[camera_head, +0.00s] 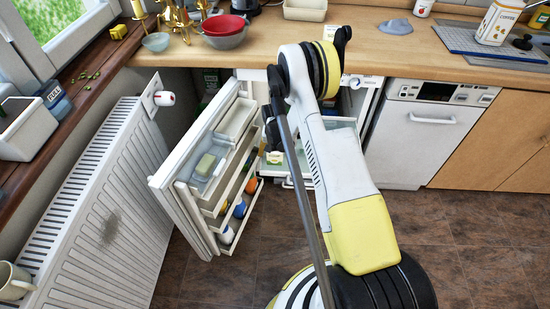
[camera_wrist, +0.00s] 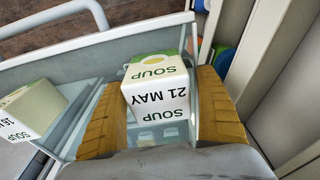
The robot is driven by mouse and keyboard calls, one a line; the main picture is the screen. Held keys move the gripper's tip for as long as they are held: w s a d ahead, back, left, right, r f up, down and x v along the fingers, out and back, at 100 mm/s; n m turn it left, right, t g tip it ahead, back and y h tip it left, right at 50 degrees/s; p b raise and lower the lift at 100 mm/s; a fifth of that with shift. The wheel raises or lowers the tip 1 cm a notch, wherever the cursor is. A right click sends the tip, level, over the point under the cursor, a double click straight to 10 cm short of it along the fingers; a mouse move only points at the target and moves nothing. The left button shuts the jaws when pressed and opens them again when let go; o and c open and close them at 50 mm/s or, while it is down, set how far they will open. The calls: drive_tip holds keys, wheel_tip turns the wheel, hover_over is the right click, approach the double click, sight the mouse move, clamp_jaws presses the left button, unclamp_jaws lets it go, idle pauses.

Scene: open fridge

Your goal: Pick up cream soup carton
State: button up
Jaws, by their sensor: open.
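A cream soup carton (camera_wrist: 158,98), white with green "SOUP" lettering and "21 MAY", stands between the fingers of my gripper (camera_wrist: 160,84) in the wrist view. My gripper is open, with one tan ribbed finger on each side of the carton. The right finger is very close to it; I cannot tell whether it touches. A second carton (camera_wrist: 32,108) with a date label is to the left, outside the fingers. In the head view a small pale carton (camera_head: 274,158) shows beside my arm, which hides most of the fridge interior.
The open fridge door (camera_head: 185,205) with loaded shelves stands left of my arm. A clear-walled drawer (camera_wrist: 120,48) surrounds the cartons. A radiator (camera_head: 105,205) is at left, a dishwasher (camera_head: 425,150) at right. Floor (camera_head: 440,235) at the front right is clear.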

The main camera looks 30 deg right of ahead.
drive_tip(key=shift+w+d+f, duration=0.1)
drive_tip(key=shift+f, duration=0.55)
drive_tip(key=shift+r, duration=0.1)
drive_tip(key=c, duration=1.5)
drive_tip(key=shift+r, duration=0.15)
wheel_tip(320, 180, up, 5)
drive_tip(key=p, duration=0.3)
drive_tip(key=shift+d+f, duration=0.1)
drive_tip(key=shift+f, duration=0.1)
drive_tip(key=s+d+r+p, duration=0.3)
drive_tip(key=s+d+r, duration=0.3)
drive_tip(key=d, duration=0.3)
drive_tip(key=shift+s+d+p, duration=0.15)
drive_tip(key=shift+s+p, duration=0.2)
drive_tip(key=shift+s, duration=0.05)
